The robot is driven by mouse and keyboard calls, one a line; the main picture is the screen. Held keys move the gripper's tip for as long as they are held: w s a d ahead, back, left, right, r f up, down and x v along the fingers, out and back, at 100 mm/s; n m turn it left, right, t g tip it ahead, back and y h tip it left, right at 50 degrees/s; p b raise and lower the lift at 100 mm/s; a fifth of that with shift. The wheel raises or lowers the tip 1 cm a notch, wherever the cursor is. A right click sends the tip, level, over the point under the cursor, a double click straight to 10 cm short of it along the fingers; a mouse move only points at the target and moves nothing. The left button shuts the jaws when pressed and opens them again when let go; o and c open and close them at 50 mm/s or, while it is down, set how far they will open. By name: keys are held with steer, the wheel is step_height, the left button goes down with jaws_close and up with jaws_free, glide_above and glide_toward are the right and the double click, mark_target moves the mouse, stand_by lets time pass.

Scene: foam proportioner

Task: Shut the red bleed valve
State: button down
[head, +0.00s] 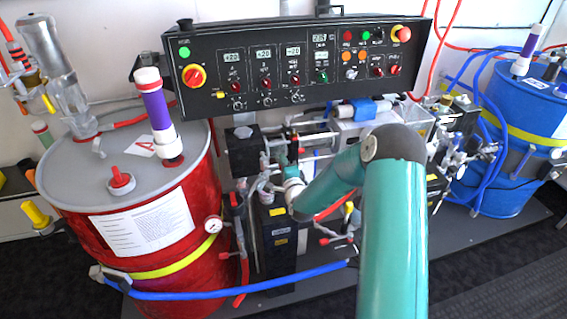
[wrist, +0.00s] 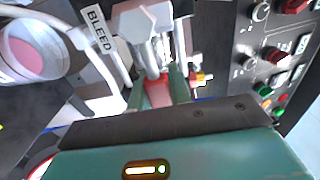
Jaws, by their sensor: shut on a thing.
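My gripper (wrist: 160,88) is in the lower middle of the wrist view, its two teal fingers pointing up the picture. The fingers are closed around a red handle (wrist: 157,93), which I take as the red bleed valve's handle. Grey metal fittings (wrist: 150,50) sit just beyond it. A white tag reading BLEED (wrist: 98,28) stands to the left of the fittings. In the head view my arm reaches into the pump assembly between the drums, and I cannot make out the handle there. The fingers partly hide the handle, so its exact angle is hard to tell.
A black control panel (head: 290,90) hangs above the pump assembly. A red drum (head: 190,215) stands at left and a blue drum (head: 515,120) at right. A blue hose (head: 230,292) runs across the front. Pipes and small valves crowd my gripper.

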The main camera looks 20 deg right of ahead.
steer(key=shift+f, duration=0.1)
stand_by(0.3)
steer(key=c, duration=1.3)
jaws_free()
steer(key=s, duration=1.4)
steer(key=shift+w, duration=0.1)
